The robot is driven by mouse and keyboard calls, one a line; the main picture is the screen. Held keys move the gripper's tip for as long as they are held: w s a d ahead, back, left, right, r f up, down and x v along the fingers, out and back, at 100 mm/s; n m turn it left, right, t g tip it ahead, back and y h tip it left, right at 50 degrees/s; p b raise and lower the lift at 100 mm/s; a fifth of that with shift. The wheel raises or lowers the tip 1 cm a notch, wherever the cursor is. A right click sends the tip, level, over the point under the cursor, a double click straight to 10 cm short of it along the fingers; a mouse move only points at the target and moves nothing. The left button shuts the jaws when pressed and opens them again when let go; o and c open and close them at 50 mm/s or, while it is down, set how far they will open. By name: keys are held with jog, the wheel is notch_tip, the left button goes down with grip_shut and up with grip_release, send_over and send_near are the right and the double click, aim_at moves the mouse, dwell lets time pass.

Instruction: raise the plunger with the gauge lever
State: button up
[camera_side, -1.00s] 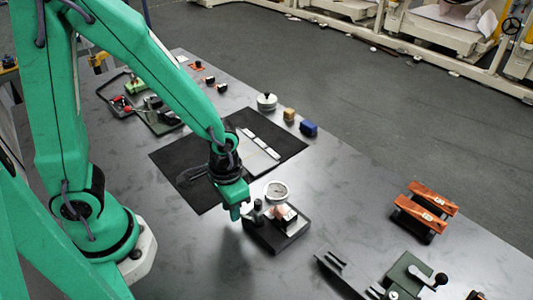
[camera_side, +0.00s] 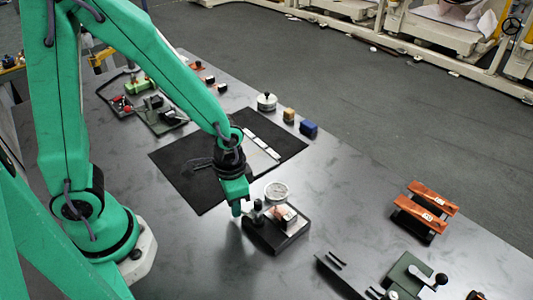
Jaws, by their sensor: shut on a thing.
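The gauge stand (camera_side: 277,236) has a dark base on the grey table, near the middle of the picture. Its round white dial gauge (camera_side: 277,191) faces up toward the camera. A small dark post with a knob (camera_side: 258,206) stands at the left of the stand. A small pale and dark block (camera_side: 285,215) sits on the stand below the dial. My gripper (camera_side: 237,210) points down just left of the stand, close to the knob. Its jaws are shut, but what is between them is too small to make out. The lever and plunger cannot be told apart clearly.
A black mat (camera_side: 185,180) with pale strips lies behind my gripper. A silver round weight (camera_side: 266,101), a tan block (camera_side: 289,114) and a blue block (camera_side: 308,129) stand along the far edge. Copper-coloured pieces (camera_side: 432,198) on a rack and a green fixture (camera_side: 408,275) are at right.

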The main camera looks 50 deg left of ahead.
jog(key=shift+w+d+r+m, duration=0.1)
jog(key=shift+w+m, duration=0.3)
jog(key=shift+w, duration=0.15)
jog(key=shift+w+m, duration=0.35)
jog(key=shift+m, duration=0.15)
jog(key=shift+w, duration=0.1)
jog(key=shift+w+m, duration=0.4)
jog(key=shift+m, duration=0.3)
jog(key=shift+o, duration=0.2)
jog(key=shift+w+m, duration=0.2)
jog(key=shift+m, duration=0.1)
jog(key=shift+w+m, duration=0.3)
jog(key=shift+m, duration=0.1)
jog(key=shift+d, duration=0.1)
jog(key=o, duration=0.7)
jog(key=shift+w, duration=0.1)
